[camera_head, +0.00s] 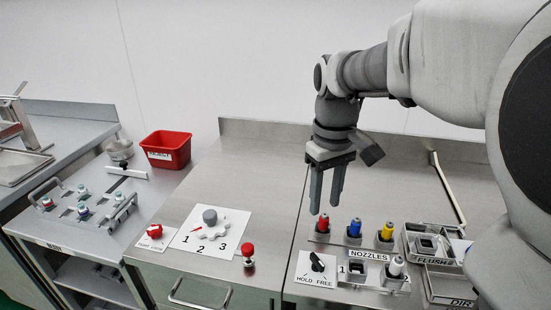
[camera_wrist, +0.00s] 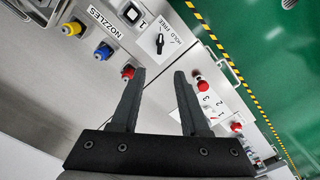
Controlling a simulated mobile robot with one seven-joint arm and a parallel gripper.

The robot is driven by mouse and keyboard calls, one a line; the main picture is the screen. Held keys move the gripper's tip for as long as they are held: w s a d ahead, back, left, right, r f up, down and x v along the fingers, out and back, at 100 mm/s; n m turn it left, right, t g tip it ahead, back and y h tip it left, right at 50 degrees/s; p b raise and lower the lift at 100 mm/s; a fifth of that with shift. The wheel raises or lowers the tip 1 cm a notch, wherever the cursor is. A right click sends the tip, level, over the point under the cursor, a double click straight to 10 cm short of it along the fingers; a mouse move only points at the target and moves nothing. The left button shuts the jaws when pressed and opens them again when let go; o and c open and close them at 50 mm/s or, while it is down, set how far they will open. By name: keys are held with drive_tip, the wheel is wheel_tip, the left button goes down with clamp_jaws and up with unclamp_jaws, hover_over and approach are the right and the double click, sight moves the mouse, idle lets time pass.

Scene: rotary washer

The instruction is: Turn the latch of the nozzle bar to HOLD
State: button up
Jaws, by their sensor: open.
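The latch (camera_head: 317,262) is a black knob on a white plate (camera_head: 304,280) marked HOLD at left and FREE at right, at the front left of the nozzle station. In the wrist view the latch (camera_wrist: 160,42) is beyond my fingertips, with HOLD FREE lettering beside it. I cannot tell for sure which word it points to. My gripper (camera_head: 325,208) points down with its two fingers apart and empty, above and behind the latch plate, near the red nozzle. Its fingers also show apart in the wrist view (camera_wrist: 159,75). Nothing hides the latch.
Red (camera_head: 322,224), blue (camera_head: 354,229) and yellow (camera_head: 386,232) nozzles stand in a row behind the NOZZLES label. A white-topped nozzle (camera_head: 396,266) and a socket marked 1 (camera_head: 356,268) are right of the latch. A numbered dial (camera_head: 210,217) and red knobs lie left, with bare steel between.

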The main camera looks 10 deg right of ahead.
sight(317, 259)
wheel_tip(317, 259, down, 17)
drive_tip(key=b, duration=0.4)
drive_tip(key=shift+r, duration=0.1)
clamp_jaws()
